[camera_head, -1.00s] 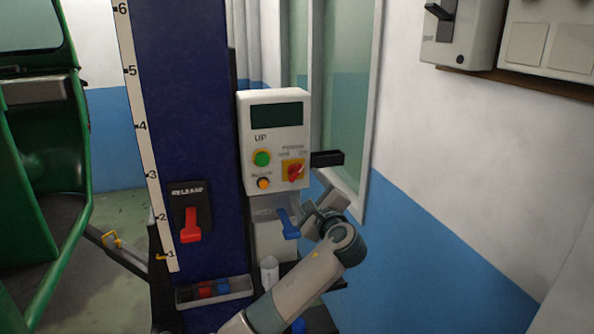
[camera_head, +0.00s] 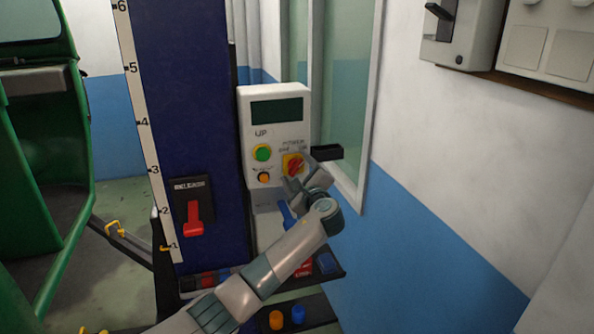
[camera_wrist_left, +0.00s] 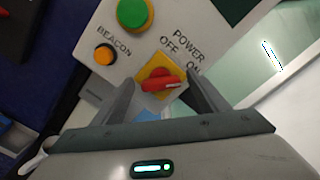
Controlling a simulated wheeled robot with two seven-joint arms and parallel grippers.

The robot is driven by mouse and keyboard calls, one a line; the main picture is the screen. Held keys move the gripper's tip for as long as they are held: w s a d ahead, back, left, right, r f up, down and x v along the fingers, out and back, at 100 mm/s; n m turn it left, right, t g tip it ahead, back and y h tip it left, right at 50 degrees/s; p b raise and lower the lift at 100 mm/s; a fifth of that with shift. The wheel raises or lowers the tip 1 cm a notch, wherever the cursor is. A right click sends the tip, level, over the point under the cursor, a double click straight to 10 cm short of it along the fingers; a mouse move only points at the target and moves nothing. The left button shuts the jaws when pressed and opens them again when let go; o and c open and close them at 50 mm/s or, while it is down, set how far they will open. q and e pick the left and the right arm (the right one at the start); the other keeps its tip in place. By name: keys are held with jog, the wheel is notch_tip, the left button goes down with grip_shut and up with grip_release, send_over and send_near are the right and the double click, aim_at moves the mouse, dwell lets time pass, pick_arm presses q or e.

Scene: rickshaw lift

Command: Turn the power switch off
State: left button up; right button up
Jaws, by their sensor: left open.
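The power switch (camera_head: 293,163) is a red rotary knob on a yellow square plate, at the lower right of the white control box (camera_head: 275,105). It also shows in the left wrist view (camera_wrist_left: 160,83), with OFF and ON printed above it; its white-marked end points right, toward ON. My left gripper (camera_head: 296,183) is just below the knob. In the left wrist view my left gripper (camera_wrist_left: 160,88) is open, its two fingers on either side of the knob. I cannot tell whether they touch it. My right gripper is not in view.
A green button (camera_head: 262,152) and an orange beacon button (camera_head: 264,178) sit left of the knob. A black block (camera_head: 327,152) juts out at the box's right. A red release lever (camera_head: 194,217) is on the blue column. A green rickshaw (camera_head: 40,150) stands left.

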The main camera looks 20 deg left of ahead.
pick_arm(q)
jog(key=c, duration=1.1)
jog(key=shift+o, duration=0.2)
jog(key=shift+f+n+b, duration=0.3)
jog(key=shift+n+b, duration=0.3)
jog(key=shift+b, duration=0.45)
jog(key=n+b, duration=0.4)
jog(key=b, duration=0.1)
jog(key=n+b, duration=0.4)
jog(key=b, duration=0.2)
jog(key=n+b, duration=0.4)
jog(key=b, duration=0.1)
jog(key=shift+f, duration=0.35)
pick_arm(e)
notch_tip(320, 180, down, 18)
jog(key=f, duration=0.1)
pick_arm(q)
jog(key=n+b, duration=0.2)
jog(key=shift+r+n, duration=0.15)
jog(key=shift+n, duration=0.25)
jog(key=shift+b, duration=0.3)
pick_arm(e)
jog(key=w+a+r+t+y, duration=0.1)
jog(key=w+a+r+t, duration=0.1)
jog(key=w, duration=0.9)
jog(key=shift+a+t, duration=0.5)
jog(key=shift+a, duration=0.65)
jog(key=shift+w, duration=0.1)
